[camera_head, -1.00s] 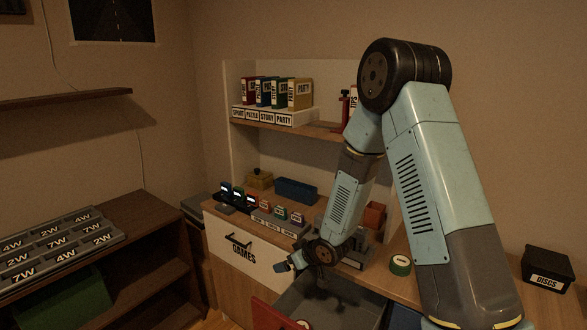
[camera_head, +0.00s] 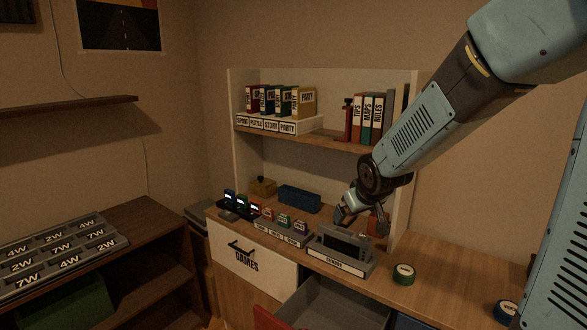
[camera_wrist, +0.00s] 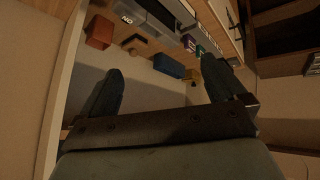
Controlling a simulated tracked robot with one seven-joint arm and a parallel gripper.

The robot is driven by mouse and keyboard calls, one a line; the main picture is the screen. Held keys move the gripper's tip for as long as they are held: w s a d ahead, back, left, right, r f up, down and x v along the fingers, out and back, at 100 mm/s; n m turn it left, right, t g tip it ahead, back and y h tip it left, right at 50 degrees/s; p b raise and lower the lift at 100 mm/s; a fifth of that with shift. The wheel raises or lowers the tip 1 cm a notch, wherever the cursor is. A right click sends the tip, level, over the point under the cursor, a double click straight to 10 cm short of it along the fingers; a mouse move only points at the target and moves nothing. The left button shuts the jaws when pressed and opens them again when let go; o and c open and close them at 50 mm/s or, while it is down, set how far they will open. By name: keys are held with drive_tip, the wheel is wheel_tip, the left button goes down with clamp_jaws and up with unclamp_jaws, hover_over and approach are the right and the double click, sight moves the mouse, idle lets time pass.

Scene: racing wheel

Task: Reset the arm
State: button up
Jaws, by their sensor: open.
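My gripper (camera_head: 352,214) hangs from my blue arm at the right of the head view, just above the grey dark-slotted holder (camera_head: 342,248) on the desk. In the wrist view the two dark fingers of my gripper (camera_wrist: 170,88) are spread apart with nothing between them. Beyond them, the blue box (camera_wrist: 168,66) and an orange-red block (camera_wrist: 99,32) show on the desk top. I cannot tell from the head view whether the gripper touches anything.
A drawer marked GAMES (camera_head: 247,262) is in the desk front, with an open grey drawer (camera_head: 335,300) beside it. A shelf (camera_head: 335,137) with books and binders is behind my arm. A green-ringed roll (camera_head: 404,273) lies on the clear right part of the desk.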

drive_tip(key=s+d+r+m, duration=0.1)
drive_tip(key=s+d+r, duration=0.1)
drive_tip(key=s, duration=0.6)
drive_tip(key=s+d+r+m+g, duration=0.1)
drive_tip(key=s+d+r, duration=0.1)
drive_tip(key=s+r, duration=0.3)
drive_tip(key=s+d+r+m+g, duration=0.1)
drive_tip(key=s+d+r+m, duration=0.1)
drive_tip(key=s, duration=0.9)
drive_tip(key=shift+s+d+r+h, duration=0.35)
drive_tip(key=shift+r+h, duration=0.05)
drive_tip(key=shift+r, duration=0.5)
drive_tip(key=shift+c, duration=0.5)
